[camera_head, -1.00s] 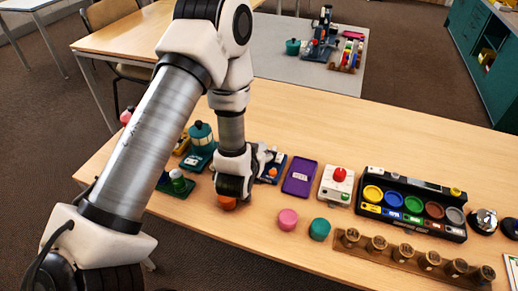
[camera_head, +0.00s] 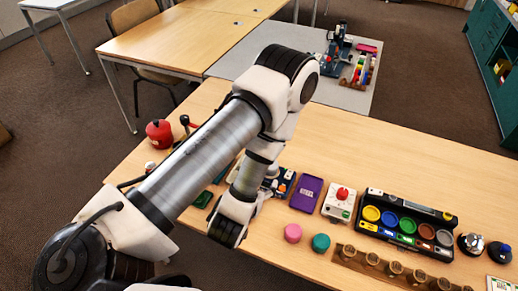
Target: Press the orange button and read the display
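A small dark blue device (camera_head: 288,176) stands on the table just right of my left forearm, partly hidden by it. A small orange spot (camera_head: 282,188), probably its button, shows on its front side. No display can be read at this size. My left gripper (camera_head: 258,198) is low over the table's front part, just left of and in front of the device. Its fingers are small and partly hidden, so I cannot tell whether they are open or touch the device. My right gripper is out of view.
Right of the device are a purple tray (camera_head: 307,186), a white box with a red button (camera_head: 342,194), and a black case of coloured cups (camera_head: 372,228). Pink (camera_head: 292,233) and teal (camera_head: 320,243) pieces lie in front. A red pot (camera_head: 159,134) stands at left.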

